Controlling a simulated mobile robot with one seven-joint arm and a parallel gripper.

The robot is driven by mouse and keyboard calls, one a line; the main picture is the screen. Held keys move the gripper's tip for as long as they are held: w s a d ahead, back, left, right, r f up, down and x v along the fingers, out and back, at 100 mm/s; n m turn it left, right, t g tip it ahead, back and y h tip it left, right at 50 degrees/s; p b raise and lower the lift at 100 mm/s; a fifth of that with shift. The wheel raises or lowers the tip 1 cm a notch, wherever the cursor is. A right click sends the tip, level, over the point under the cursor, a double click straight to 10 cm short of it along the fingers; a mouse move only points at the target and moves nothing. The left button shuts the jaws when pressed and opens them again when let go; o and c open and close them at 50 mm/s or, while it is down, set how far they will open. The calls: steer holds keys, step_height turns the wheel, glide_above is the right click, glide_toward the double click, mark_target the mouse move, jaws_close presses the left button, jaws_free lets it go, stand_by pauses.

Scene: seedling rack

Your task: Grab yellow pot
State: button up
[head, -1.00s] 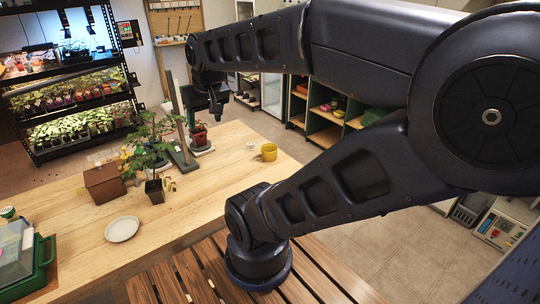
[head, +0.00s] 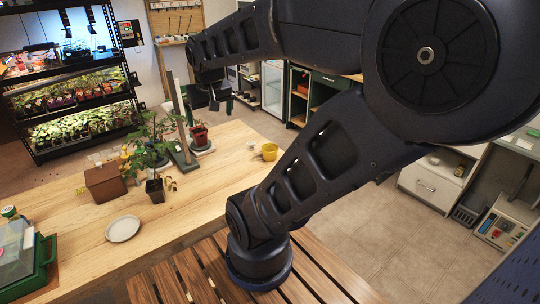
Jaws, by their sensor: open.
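A small yellow pot (head: 269,152) stands upright on the wooden table (head: 200,205), near its right edge. It looks like a mug or cup, and no hand or finger touches it. My gripper (head: 222,103) hangs from the end of my arm at the top, above the far part of the table. It is apart from the yellow pot, up and to the left of it in the picture. The gripper is small and dark here; it is open, and I see nothing held in it.
A red pot with a plant (head: 199,135) stands at the table's far side. A leafy plant in a dark pot (head: 155,191), a brown box (head: 105,183), a white plate (head: 122,229) and a green-based tray (head: 40,262) stand left. The table around the yellow pot is mostly clear.

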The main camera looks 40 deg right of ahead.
steer(key=w+d+f+m+h, duration=0.1)
steer(key=w+d+f+m, duration=0.1)
steer(key=w+d+f, duration=0.5)
steer(key=w+d+f+m+g+h, duration=0.1)
steer(key=w+d+f+m, duration=0.2)
steer(key=d, duration=0.7)
steer(key=w+d+f+m+h, duration=0.1)
steer(key=w+d+f, duration=0.4)
steer(key=d+f, duration=0.25)
steer(key=shift+m+y, duration=0.3)
steer(key=shift+m, duration=0.6)
steer(key=d+f, duration=0.2)
steer(key=f, duration=0.1)
steer(key=d+f, duration=0.5)
steer(key=f, duration=0.1)
steer(key=shift+d+f, duration=0.15)
steer(key=shift+d, duration=0.2)
steer(key=shift+d+f, duration=0.15)
steer(key=shift+f, duration=0.25)
glide_toward(270, 150)
steer(key=shift+s+f, duration=0.2)
steer(key=shift+f, duration=0.4)
steer(key=shift+s+f, duration=0.2)
steer(key=shift+f, duration=0.4)
steer(key=shift+f, duration=0.1)
steer(key=shift+x, duration=2.5)
